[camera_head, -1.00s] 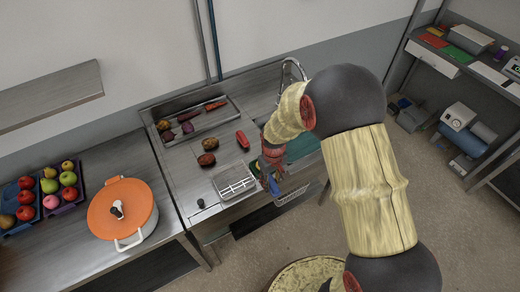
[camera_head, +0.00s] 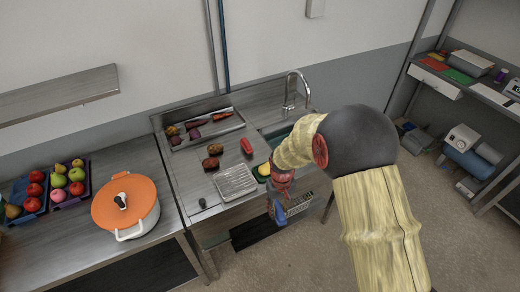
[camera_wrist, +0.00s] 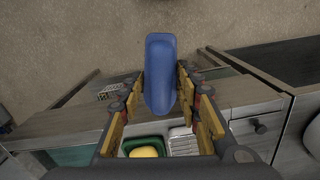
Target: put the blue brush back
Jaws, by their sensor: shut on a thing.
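The blue brush (camera_wrist: 160,75) is held between the two fingers of my gripper (camera_wrist: 160,105) in the wrist view, its rounded blue body pointing away from the counter. In the head view my gripper (camera_head: 278,200) hangs in front of the sink counter's front edge, with the blue brush (camera_head: 280,214) small and partly hidden at its tip. A wire rack (camera_head: 235,182) lies on the counter left of my gripper. Beside it is a small green tray (camera_wrist: 133,143) with a yellow sponge (camera_wrist: 146,152); the sponge also shows in the head view (camera_head: 264,170).
An orange-lidded pot (camera_head: 125,205) and fruit crates (camera_head: 57,208) stand left. A shelf (camera_head: 470,90) stands right. The floor (camera_head: 270,265) in front is clear.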

